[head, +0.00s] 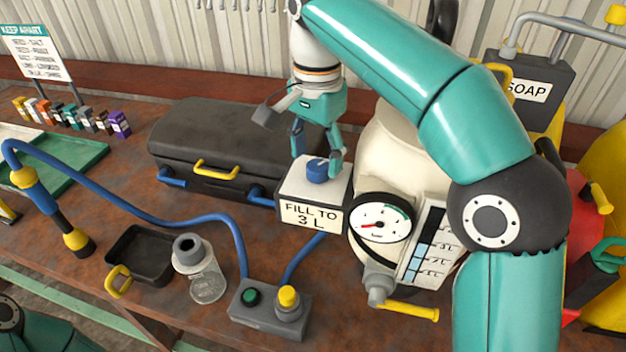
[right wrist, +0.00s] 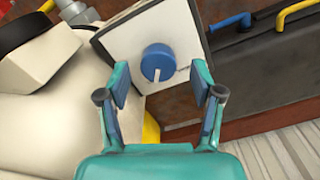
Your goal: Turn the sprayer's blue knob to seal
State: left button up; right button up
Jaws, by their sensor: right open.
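The blue knob (head: 317,170) sits on top of a white box labelled "FILL TO 3 L" (head: 311,216), attached beside the cream sprayer tank (head: 392,145). My right gripper (head: 317,163) points down at the knob from above. In the right wrist view the knob (right wrist: 158,62) shows a pale pointer line and lies just beyond and between the two open fingers (right wrist: 160,85); a gap shows on both sides. The sprayer has a round gauge (head: 381,217) and a level strip (head: 422,245). My left gripper is out of view.
A black case with a yellow handle (head: 215,168) stands left of the box. A grey button box (head: 270,309), a glass bottle (head: 203,275) and a black tray (head: 143,258) lie in front. A blue hose (head: 130,208) crosses the bench. A soap container (head: 535,88) stands behind right.

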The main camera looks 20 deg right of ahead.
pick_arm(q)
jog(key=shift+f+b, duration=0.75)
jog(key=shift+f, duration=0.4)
pick_arm(e)
jog(key=shift+f, duration=1.05)
